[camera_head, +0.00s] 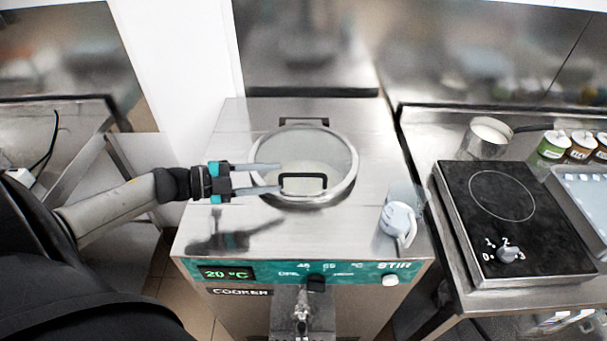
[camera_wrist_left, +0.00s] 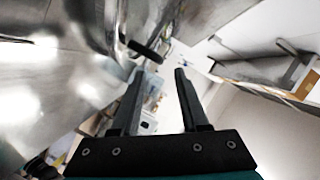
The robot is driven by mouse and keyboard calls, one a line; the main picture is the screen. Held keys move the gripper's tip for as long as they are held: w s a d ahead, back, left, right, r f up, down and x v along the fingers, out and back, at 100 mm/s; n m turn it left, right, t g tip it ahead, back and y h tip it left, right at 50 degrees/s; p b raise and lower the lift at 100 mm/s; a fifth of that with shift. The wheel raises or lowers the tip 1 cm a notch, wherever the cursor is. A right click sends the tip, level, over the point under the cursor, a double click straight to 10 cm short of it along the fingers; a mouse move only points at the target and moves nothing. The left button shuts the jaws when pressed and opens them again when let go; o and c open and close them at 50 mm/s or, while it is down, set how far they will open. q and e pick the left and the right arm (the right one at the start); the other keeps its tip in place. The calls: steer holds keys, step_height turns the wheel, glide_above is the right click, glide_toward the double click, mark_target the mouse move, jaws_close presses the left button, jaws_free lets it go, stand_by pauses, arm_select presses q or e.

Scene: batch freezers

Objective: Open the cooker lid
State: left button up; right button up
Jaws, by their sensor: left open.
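The cooker (camera_head: 200,232) is a steel box with a teal front panel reading 20 °C. Its round see-through lid (camera_head: 325,150) with a metal rim lies shut on top, pale contents showing through. A black handle (camera_head: 303,183) stands at the lid's near side. My left gripper (camera_head: 279,178) reaches in from the left, fingers spread and empty, with the tips just left of the handle. In the left wrist view the open fingers (camera_wrist_left: 158,72) show, with a dark bar, likely the handle (camera_wrist_left: 145,50), just beyond the left fingertip. My right gripper is not in view.
A clear jug-like container with a white part (camera_head: 398,222) stands at the cooker top's right front. Right of it are a black hot plate (camera_head: 500,210), a steel pot (camera_head: 487,138), several small jars (camera_head: 553,146) and a grey tray (camera_head: 585,190). A white wall post (camera_head: 185,70) rises behind left.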

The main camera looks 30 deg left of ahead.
mark_target(296, 176)
arm_select(q)
steer(key=x, duration=0.8)
steer(key=shift+w+d, duration=0.1)
jaws_close()
stand_by(1.4)
